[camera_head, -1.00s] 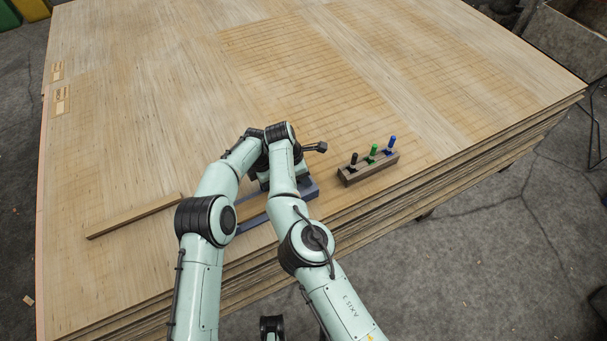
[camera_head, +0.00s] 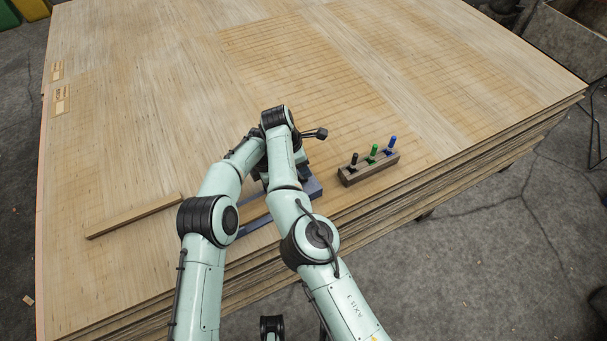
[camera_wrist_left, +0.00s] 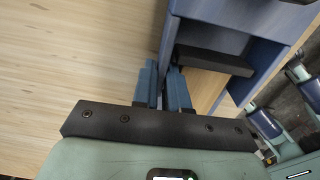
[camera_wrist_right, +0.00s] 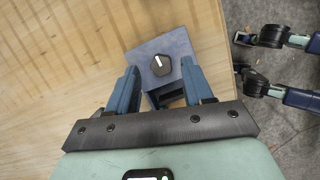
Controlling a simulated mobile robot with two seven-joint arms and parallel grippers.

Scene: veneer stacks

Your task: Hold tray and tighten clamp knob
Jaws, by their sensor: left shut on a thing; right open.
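The tray is a blue-grey block-like piece with an opening, near the front edge of the veneer stack. In the head view its rim (camera_head: 313,188) shows beside my arms, which hide much of it. My left gripper (camera_wrist_left: 163,80) is shut on the tray's wall (camera_wrist_left: 200,38) in the left wrist view. The clamp knob (camera_wrist_right: 161,65) is dark and round with a white pointer line, on the tray's blue top face (camera_wrist_right: 176,42) in the right wrist view. My right gripper (camera_wrist_right: 160,80) is open, with the knob beyond and between its fingertips, apart from them.
A wooden holder (camera_head: 369,172) with black, green and blue upright tools stands right of the tray. A loose wooden strip (camera_head: 135,216) lies to the left. The stack's front edge (camera_head: 440,185) is close. The sheet's far part (camera_head: 190,60) is clear.

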